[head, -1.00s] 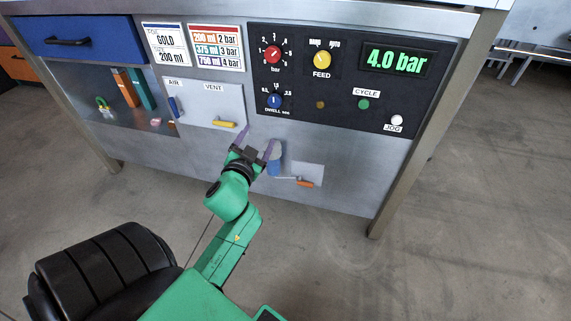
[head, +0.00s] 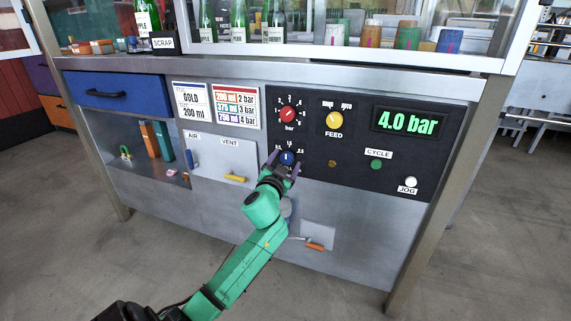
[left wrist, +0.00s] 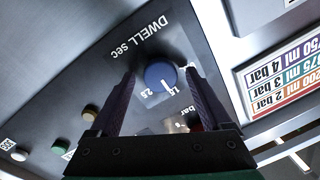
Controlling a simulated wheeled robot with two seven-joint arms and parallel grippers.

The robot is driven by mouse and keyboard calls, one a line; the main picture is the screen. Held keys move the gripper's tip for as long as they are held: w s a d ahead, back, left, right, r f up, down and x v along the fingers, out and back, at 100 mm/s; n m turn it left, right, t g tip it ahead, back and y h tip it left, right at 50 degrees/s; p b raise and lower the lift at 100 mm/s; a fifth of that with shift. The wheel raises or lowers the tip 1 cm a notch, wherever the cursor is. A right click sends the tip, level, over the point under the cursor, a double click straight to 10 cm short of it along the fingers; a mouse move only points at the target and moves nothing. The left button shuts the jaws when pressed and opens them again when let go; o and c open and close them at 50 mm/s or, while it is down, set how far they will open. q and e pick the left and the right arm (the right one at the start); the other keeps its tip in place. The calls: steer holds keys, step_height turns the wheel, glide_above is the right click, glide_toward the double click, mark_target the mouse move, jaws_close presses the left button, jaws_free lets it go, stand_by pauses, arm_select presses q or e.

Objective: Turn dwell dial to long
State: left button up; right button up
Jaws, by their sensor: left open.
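The blue dwell dial (head: 287,157) sits low on the left side of the black control panel (head: 350,180). In the left wrist view the dial (left wrist: 160,75) shows a white pointer line at the 1.5 mark, with the 2.5 mark beside it. My left gripper (head: 285,165) is open, its two purple fingers on either side of the dial. In the left wrist view the gripper (left wrist: 162,92) shows gaps between the fingers and the dial; I cannot tell how far the tips reach along it. My right gripper is not in view.
The red pressure knob (head: 288,114) is just above the dwell dial, with the yellow feed knob (head: 334,120) to its right. The yellow vent lever (head: 235,178) is to the left. An orange-handled lever (head: 315,246) is below. The green cycle button (head: 376,165) is farther right.

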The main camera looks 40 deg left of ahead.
arm_select(q)
jaws_close()
steer(key=shift+m, duration=0.4)
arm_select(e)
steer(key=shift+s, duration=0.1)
arm_select(q)
steer(key=m, duration=0.2)
steer(key=shift+d+m, duration=0.1)
steer(key=shift+m, duration=0.2)
steer(key=shift+f+m+t, duration=0.1)
steer(key=shift+m+t, duration=0.2)
steer(key=shift+m, duration=0.6)
steer(key=m, duration=0.6)
steer(key=shift+f, duration=0.1)
steer(key=shift+m, duration=0.6)
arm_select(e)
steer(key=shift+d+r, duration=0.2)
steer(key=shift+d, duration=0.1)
arm_select(q)
steer(key=shift+t+h, duration=0.3)
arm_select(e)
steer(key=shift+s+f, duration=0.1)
